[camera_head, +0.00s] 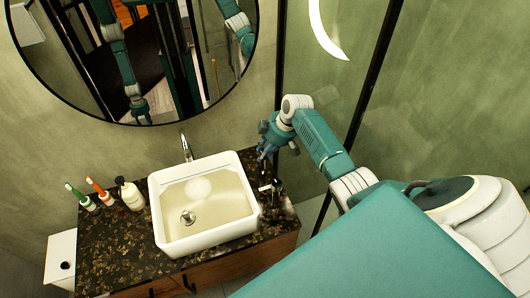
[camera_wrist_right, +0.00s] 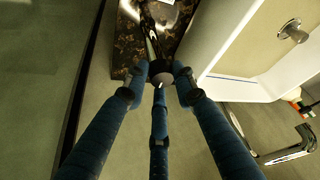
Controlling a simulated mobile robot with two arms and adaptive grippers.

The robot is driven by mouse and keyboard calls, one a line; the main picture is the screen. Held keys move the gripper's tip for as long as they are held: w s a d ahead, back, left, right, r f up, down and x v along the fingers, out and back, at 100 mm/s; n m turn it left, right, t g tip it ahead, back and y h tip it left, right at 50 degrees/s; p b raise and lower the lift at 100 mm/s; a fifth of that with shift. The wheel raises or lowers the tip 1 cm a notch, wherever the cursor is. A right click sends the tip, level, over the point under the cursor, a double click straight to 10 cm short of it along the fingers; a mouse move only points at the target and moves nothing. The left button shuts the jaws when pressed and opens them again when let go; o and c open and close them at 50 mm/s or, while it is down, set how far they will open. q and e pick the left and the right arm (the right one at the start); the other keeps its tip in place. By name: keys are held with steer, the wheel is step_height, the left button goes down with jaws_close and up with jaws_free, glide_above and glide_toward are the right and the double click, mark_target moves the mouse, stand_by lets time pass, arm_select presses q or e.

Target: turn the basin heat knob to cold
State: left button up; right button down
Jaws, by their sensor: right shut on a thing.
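The basin heat knob is the dark round piece (camera_wrist_right: 160,77) between my fingertips in the right wrist view. My right gripper (camera_wrist_right: 160,84) has its three blue fingers closed around it. In the head view my right gripper (camera_head: 266,151) reaches down at the right side of the white basin (camera_head: 158,212), over the counter's back right. The knob is hard to make out there. The marking and the knob's turn angle are not readable. My left gripper is not directly in view; only reflections of my arms show in the mirror.
A chrome faucet (camera_head: 186,148) stands behind the basin. A round mirror (camera_head: 185,85) hangs above. A dark-framed glass panel (camera_head: 320,85) stands at right.

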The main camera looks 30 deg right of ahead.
steer(key=shift+w+a+r, duration=0.2)
steer(key=shift+w+r, duration=0.1)
steer(key=shift+w, duration=0.05)
steer(key=c, duration=1.5)
jaws_free()
steer(key=shift+o, duration=0.2)
steer(key=shift+a+f, duration=0.15)
